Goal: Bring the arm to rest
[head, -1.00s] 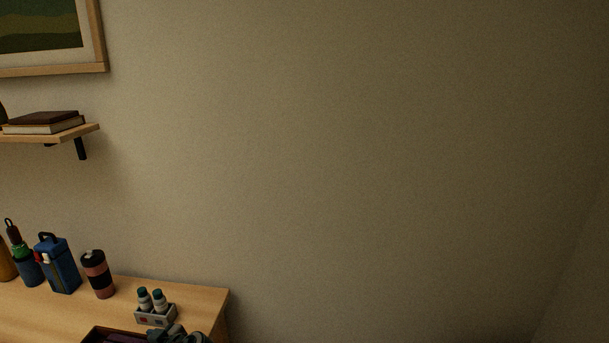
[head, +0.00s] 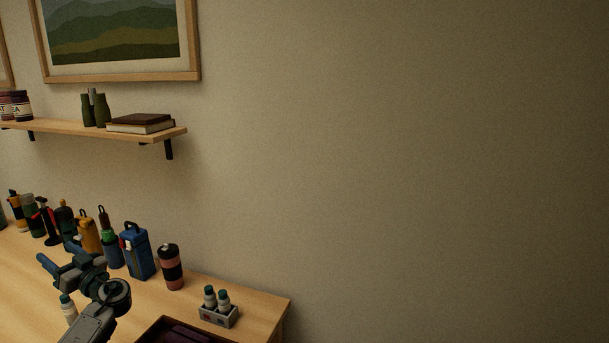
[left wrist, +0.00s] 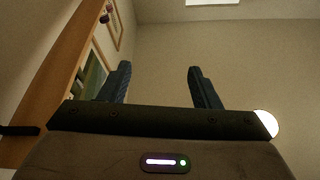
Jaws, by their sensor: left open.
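My left gripper (head: 60,258) shows at the lower left of the head view, raised over the wooden tabletop. Its blue fingers are apart with nothing between them. A small white bottle (head: 68,308) is partly hidden behind my left arm. My right gripper is in neither view.
A shelf (head: 150,137) hangs above. The wall to the right is bare.

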